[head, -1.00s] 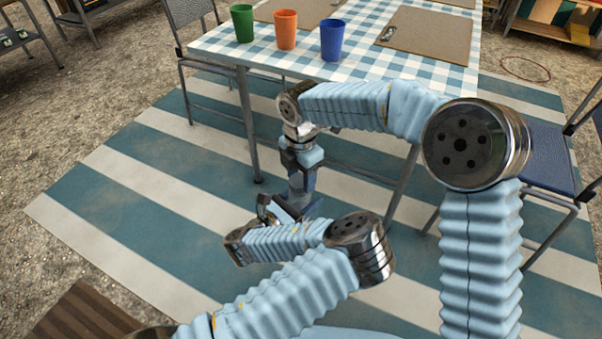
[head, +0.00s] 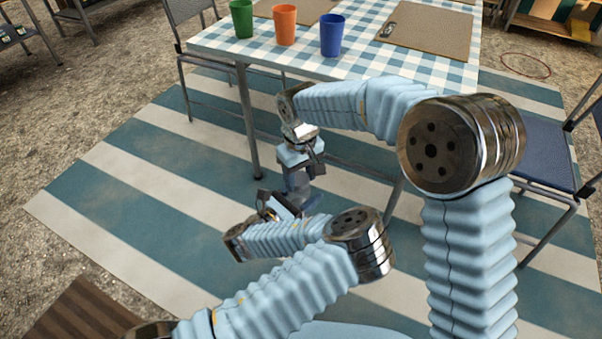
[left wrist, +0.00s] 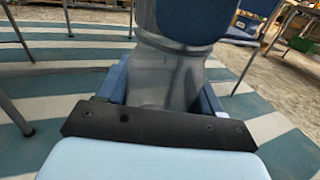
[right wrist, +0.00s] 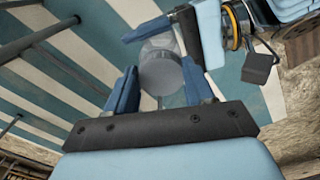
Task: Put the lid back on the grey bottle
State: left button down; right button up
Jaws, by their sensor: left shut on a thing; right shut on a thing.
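The grey bottle (left wrist: 170,75) stands roughly upright between the blue fingers of my left gripper (left wrist: 167,92), which is shut on it. In the head view the bottle (head: 297,181) is small and partly covered by the grippers. My right gripper (head: 300,160) points down from above at the bottle's top. In the right wrist view a round grey lid (right wrist: 161,76) sits between the fingers of my right gripper (right wrist: 160,88), which is shut on it. The lid is in line with the bottle, at its top end. I cannot tell whether it is fully seated.
A table with a checked cloth (head: 358,68) stands just beyond the grippers. It carries a green cup (head: 241,19), an orange cup (head: 285,25), a blue cup (head: 332,35) and a brown board (head: 425,35). A blue chair (head: 540,160) is at the right. The striped mat is clear at the left.

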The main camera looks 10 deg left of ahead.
jog(key=m, duration=0.6)
jog(key=shift+a+m, duration=0.2)
jog(key=shift+m, duration=0.2)
jog(key=m, duration=0.3)
jog(key=shift+m, duration=0.3)
jog(key=m, duration=0.6)
jog(key=shift+a, duration=0.15)
jog(key=m, duration=0.7)
jog(key=shift+w, duration=0.2)
jog(key=o, duration=1.1)
jog(key=shift+f, duration=0.1)
jog(key=shift+c, duration=0.2)
notch_tip(320, 180, up, 12)
